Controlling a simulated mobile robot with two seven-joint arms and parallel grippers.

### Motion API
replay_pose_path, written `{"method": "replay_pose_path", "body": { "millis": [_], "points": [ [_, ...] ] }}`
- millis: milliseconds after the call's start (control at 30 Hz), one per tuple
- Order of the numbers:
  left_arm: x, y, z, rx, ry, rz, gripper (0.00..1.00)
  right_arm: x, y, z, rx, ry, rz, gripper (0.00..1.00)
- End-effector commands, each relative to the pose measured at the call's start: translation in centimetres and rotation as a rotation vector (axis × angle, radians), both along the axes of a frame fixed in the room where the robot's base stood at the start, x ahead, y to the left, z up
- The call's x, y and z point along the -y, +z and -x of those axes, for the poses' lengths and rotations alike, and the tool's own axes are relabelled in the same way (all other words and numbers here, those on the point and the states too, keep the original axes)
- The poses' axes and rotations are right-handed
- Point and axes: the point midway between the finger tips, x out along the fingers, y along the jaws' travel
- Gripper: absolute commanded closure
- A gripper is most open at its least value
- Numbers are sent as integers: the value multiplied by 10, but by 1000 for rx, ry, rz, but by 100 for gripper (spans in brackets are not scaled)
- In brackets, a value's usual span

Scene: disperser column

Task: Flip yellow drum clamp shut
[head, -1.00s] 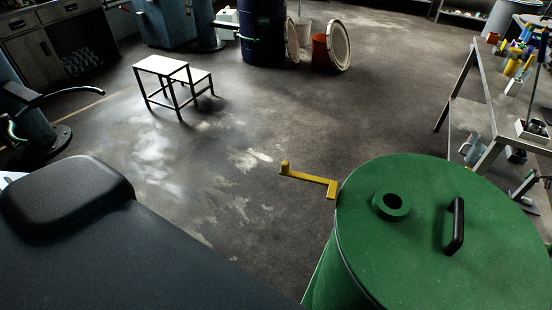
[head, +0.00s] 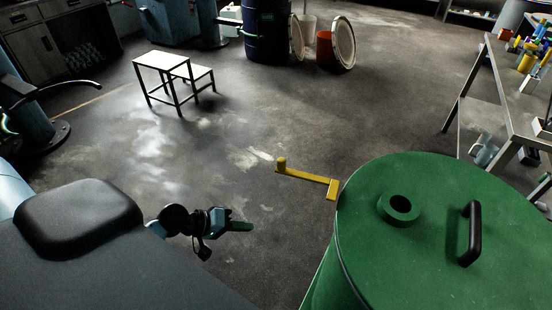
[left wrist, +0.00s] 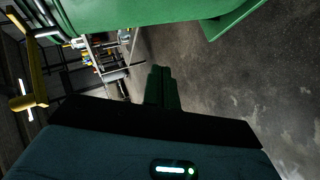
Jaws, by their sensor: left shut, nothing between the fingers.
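The yellow drum clamp (head: 308,177) sticks out from the left side of the green drum (head: 432,230), near its lid, with a short upright knob at its free end. It also shows at the left edge of the left wrist view (left wrist: 28,75), next to the green drum wall (left wrist: 150,12). My left gripper (head: 241,227) is left of the drum and in front of the clamp, apart from both. Its green fingers (left wrist: 162,88) are together with nothing between them. My right gripper is in neither view.
The green lid has a round collar (head: 398,208) and a black handle (head: 471,234). A white step stool (head: 165,66) stands on the floor at the back left. A metal workbench (head: 500,90) is at the right. The floor between stool and drum is clear.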

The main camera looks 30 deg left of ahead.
Motion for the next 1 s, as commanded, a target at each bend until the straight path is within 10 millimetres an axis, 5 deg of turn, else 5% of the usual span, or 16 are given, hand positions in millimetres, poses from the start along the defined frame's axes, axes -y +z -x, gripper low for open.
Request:
{"method": "replay_pose_path", "body": {
  "millis": [200, 433, 600, 1000],
  "points": [
    [-38, 90, -65, 88, 3, 308, 100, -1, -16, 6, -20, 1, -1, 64],
    [-64, 164, -90, 176, -29, 505, 100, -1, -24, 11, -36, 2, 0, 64],
    [-69, 180, -93, 196, -38, 545, 100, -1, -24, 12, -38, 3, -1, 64],
    [-64, 181, -97, 197, -39, 546, 100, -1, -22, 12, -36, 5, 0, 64]
  ]
}}
